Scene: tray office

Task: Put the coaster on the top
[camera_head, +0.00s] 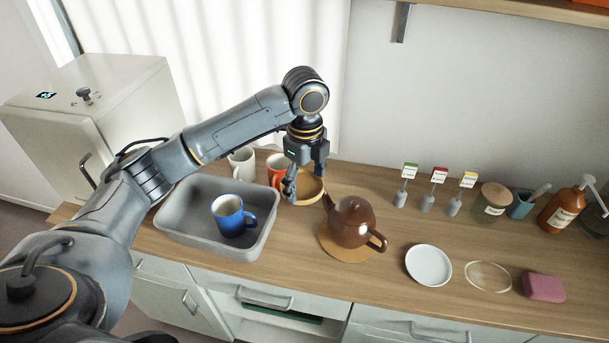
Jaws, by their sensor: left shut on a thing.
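My left gripper (304,180) reaches down over the back of the counter. It is shut on a round tan wooden dish (312,196), at the dish's left and back side; the exact contact is partly hidden by the fingers. A flat, pale round piece with a thin tan rim (488,277), which looks like a coaster, lies on the counter at the right. A round wooden mat (337,250) lies under a brown teapot (352,222). I cannot tell for sure which round piece is the coaster. My right gripper is not in view.
A grey tub (178,232) holds a blue mug (230,218). A white mug (241,163) and an orange mug (275,168) stand behind it, close to my left gripper. A white plate (428,265), a pink block (543,287), label stands and bottles fill the right side.

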